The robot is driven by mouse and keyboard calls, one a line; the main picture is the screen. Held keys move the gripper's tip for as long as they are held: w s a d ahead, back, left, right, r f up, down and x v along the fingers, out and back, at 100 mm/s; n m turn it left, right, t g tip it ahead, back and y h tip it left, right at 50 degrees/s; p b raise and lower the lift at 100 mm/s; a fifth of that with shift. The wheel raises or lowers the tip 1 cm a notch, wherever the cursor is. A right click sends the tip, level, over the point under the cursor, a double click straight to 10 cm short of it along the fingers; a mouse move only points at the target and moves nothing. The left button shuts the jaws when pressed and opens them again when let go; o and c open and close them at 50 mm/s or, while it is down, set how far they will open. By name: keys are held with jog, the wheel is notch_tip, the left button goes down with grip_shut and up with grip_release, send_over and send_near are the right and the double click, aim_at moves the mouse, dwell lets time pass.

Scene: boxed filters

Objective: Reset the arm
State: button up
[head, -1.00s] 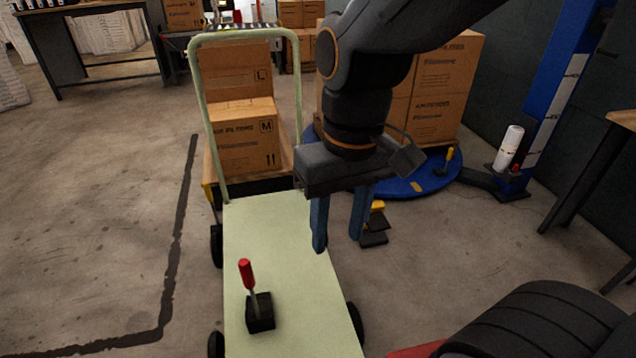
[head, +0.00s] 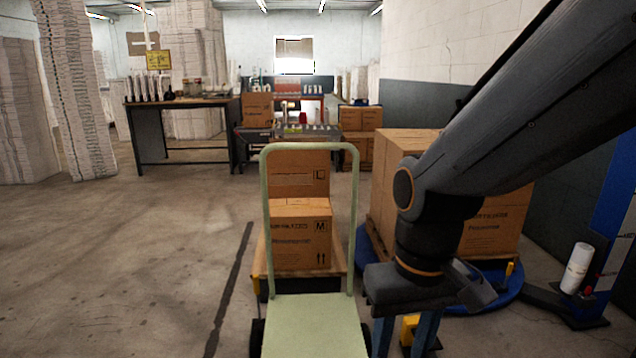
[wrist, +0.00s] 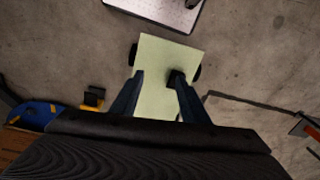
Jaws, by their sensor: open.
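My gripper (head: 403,338) hangs at the right of the pale green cart (head: 311,325) in the head view, pointing down. In the wrist view my gripper (wrist: 155,80) is open above the pale green cart bed (wrist: 165,55). A dark block (wrist: 176,74) on the bed shows by the right finger, partly hidden.
Brown boxes (head: 300,235) sit behind the cart's handle. A larger box stack (head: 395,185) stands on a blue round base (head: 500,290) at right, near a white roll (head: 577,268). Open floor lies at left. A dark table (head: 180,135) stands behind.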

jog(key=d+r+m+p, duration=0.2)
jog(key=d+r+p, duration=0.5)
jog(key=p, duration=0.6)
jog(key=shift+s+d+r+h, duration=0.25)
jog(key=shift+r+h, duration=0.05)
